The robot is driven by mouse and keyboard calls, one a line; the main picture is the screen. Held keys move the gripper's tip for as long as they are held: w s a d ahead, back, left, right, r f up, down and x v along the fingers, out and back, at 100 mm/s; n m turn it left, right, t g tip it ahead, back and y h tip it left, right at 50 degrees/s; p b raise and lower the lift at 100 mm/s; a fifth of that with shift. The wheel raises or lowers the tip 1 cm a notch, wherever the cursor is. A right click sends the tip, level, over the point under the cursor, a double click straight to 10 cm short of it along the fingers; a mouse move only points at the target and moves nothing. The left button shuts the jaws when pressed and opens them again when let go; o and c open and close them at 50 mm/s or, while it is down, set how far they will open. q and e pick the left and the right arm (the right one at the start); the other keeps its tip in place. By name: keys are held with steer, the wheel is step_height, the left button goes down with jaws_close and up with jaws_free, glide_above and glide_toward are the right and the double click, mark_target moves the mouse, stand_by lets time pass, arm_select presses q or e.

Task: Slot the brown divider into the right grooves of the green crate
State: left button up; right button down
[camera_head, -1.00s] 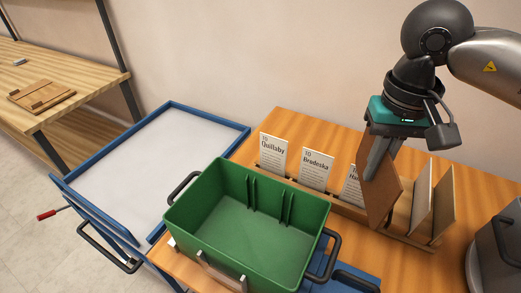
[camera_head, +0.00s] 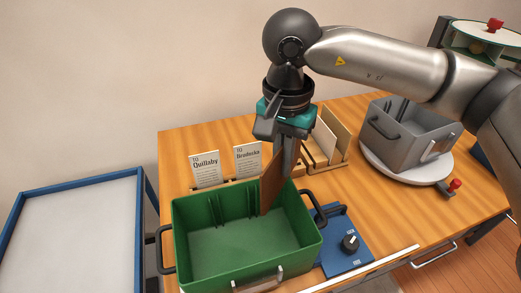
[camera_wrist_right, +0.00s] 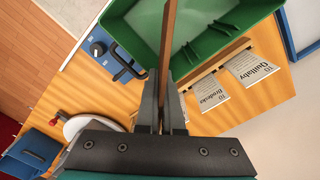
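The green crate (camera_head: 190,250) stands open on the wooden table, with ribs for grooves on its inner back wall. My right gripper (camera_head: 287,165) is shut on the brown divider (camera_head: 269,187), which is upright and hangs at the crate's right rear. Its lower part shows in front of the back wall; I cannot tell whether it is in a groove. In the right wrist view, the divider (camera_wrist_right: 170,42) shows edge-on between my right fingers (camera_wrist_right: 164,110) and reaches over the crate (camera_wrist_right: 195,12). My left gripper is not in view.
A rack with a white panel (camera_head: 322,138) and a brown panel stands behind. Cards (camera_head: 205,169) stand behind the crate. A blue box with a black knob (camera_head: 349,243) lies to its right. A grey crate (camera_head: 425,140) sits on a white turntable (camera_head: 380,170).

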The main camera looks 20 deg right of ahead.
steer(key=m, duration=0.2)
steer(key=m+p, duration=0.1)
steer(key=shift+s+a+r+m, duration=0.1)
steer(key=shift+a+r+m, duration=0.1)
steer(key=shift+r+m, duration=0.2)
arm_select(q)
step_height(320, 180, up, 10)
steer(key=p, duration=0.8)
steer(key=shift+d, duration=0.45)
arm_select(e)
steer(key=a+m, duration=0.1)
steer(key=m, duration=0.6)
steer(key=s+a+r+m, duration=0.1)
steer(key=m, duration=0.7)
steer(key=s+a+r+m, duration=0.1)
steer(key=m, duration=0.7)
steer(key=shift+a+r, duration=0.25)
steer(key=shift+a, duration=0.15)
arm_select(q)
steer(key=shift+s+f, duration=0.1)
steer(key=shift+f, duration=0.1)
arm_select(e)
steer(key=shift+f, duration=0.1)
arm_select(q)
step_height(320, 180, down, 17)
steer(key=b, duration=1.7)
arm_select(e)
steer(key=shift+f, duration=10.1)
